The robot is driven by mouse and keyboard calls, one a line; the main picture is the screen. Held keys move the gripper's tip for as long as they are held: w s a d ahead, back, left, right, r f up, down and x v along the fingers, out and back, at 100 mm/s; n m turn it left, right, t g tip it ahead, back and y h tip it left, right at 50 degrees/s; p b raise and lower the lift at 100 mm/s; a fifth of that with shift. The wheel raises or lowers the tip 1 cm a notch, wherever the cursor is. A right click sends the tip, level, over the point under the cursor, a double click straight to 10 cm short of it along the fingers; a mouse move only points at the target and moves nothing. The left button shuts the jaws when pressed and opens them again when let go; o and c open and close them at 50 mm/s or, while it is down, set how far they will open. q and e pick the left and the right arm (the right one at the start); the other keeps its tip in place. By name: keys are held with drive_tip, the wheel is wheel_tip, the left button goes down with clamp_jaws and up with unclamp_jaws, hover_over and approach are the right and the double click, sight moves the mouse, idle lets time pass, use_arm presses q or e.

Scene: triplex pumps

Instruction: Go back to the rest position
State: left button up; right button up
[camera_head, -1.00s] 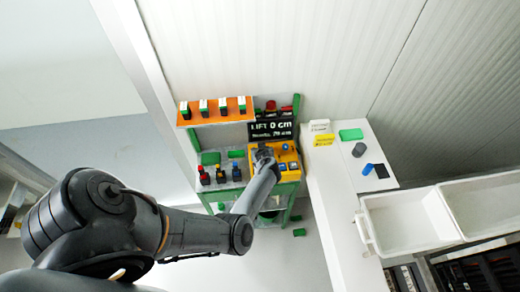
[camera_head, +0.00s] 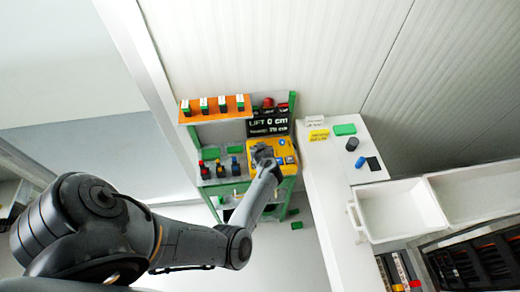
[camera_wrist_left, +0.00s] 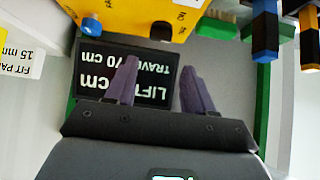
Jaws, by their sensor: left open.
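My left arm reaches up from the lower left in the head view, and its gripper (camera_head: 264,154) is over the yellow control box (camera_head: 286,148) on the green-framed stand. In the left wrist view the two fingers (camera_wrist_left: 158,70) are spread apart with nothing between them. They overlap the black display (camera_wrist_left: 100,72), which reads upside down with LIFT and 70 cm text. The yellow box (camera_wrist_left: 130,12) with a blue knob shows just beyond the fingertips. Whether the fingers touch anything is unclear. My right gripper is out of view.
An orange shelf (camera_head: 214,117) with several switches stands above left. More switches sit on the lower grey shelf (camera_head: 237,188). A white bench (camera_head: 325,180) and a white bin (camera_head: 400,212) lie to the right. The white wall is close behind the stand.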

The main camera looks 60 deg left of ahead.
use_arm(q)
wheel_tip(320, 180, up, 10)
drive_tip(key=s+d+m+t+h, duration=0.2)
drive_tip(key=d+m+t, duration=0.1)
drive_tip(key=m, duration=0.3)
drive_tip(key=s+d+r+m+g+h, duration=0.1)
drive_tip(key=s+d+r+m+h, duration=0.1)
drive_tip(key=s+d, duration=0.4)
drive_tip(key=s+d+r+m+g+h, duration=0.1)
drive_tip(key=s+d+r+m+h, duration=0.1)
drive_tip(key=s+d+m, duration=0.2)
drive_tip(key=s+d+r+m+g+h, duration=0.1)
drive_tip(key=s+d+r+m+h, duration=0.1)
drive_tip(key=s+d, duration=0.7)
drive_tip(key=d, duration=0.7)
drive_tip(key=shift+s+d+r+m, duration=0.15)
drive_tip(key=shift+d+r+m, duration=0.2)
drive_tip(key=shift+d+m, duration=0.05)
